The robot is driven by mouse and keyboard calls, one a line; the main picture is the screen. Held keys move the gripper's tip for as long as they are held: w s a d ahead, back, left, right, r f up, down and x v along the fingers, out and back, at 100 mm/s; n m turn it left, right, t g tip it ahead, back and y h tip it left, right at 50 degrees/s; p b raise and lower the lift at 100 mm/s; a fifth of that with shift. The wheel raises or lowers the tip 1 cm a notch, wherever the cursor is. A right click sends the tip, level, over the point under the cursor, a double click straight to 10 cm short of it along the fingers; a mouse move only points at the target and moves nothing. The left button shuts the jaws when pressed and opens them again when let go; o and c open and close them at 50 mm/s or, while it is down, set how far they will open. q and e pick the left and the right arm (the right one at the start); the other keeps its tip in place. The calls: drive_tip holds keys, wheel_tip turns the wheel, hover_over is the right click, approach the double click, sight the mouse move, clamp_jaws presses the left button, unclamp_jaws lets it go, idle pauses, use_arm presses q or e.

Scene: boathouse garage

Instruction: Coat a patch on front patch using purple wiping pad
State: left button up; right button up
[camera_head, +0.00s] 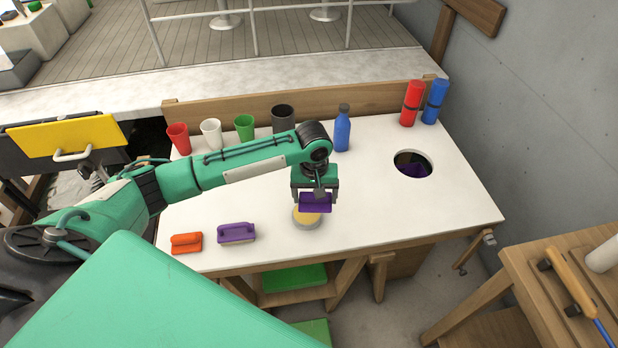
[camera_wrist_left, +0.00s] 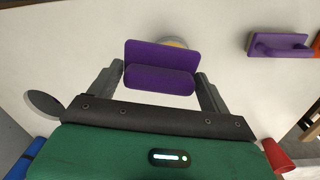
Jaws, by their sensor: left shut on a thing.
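My left gripper (camera_head: 316,196) is shut on a purple wiping pad (camera_head: 315,203), which also shows between the fingers in the left wrist view (camera_wrist_left: 160,80). The pad is over a round grey dish with a yellow top (camera_head: 306,220) on the white table. It hides part of the dish, and I cannot tell whether they touch. The yellow edge shows just behind the pad in the wrist view (camera_wrist_left: 175,43). A second purple pad with a handle (camera_head: 237,233) lies to the left of the dish. I make out no marked front patch. My right gripper is not in view.
An orange handled block (camera_head: 186,243) lies at the table's front left. Red, white, green and dark cups (camera_head: 283,117) and a blue bottle (camera_head: 342,131) stand at the back. Red and blue cylinders (camera_head: 435,102) stand back right, near a round hole (camera_head: 413,164). The right front is clear.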

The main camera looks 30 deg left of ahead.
sight(307, 192)
use_arm(q)
drive_tip(key=a+p, duration=0.1)
drive_tip(key=w+f+n+p, duration=0.1)
drive_tip(key=w+a+p, duration=0.1)
drive_tip(key=shift+a+f+n, duration=0.25)
drive_tip(key=shift+a+n, duration=0.1)
drive_tip(key=shift+n, duration=0.05)
drive_tip(key=shift+a+f+n+p, duration=0.3)
drive_tip(key=shift+a+f+p, duration=0.05)
drive_tip(key=shift+f, duration=0.1)
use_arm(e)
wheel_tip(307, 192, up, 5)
use_arm(q)
drive_tip(key=shift+w+a+f, duration=0.1)
drive_tip(key=shift+f, duration=0.3)
wheel_tip(307, 192, down, 6)
drive_tip(key=b, duration=0.7)
drive_tip(key=shift+r, duration=0.25)
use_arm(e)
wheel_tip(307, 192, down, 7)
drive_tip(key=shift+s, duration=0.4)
use_arm(q)
drive_tip(key=shift+f, duration=0.5)
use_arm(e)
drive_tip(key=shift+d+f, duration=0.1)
use_arm(q)
drive_tip(key=shift+f+p, duration=0.1)
drive_tip(key=shift+p, duration=0.5)
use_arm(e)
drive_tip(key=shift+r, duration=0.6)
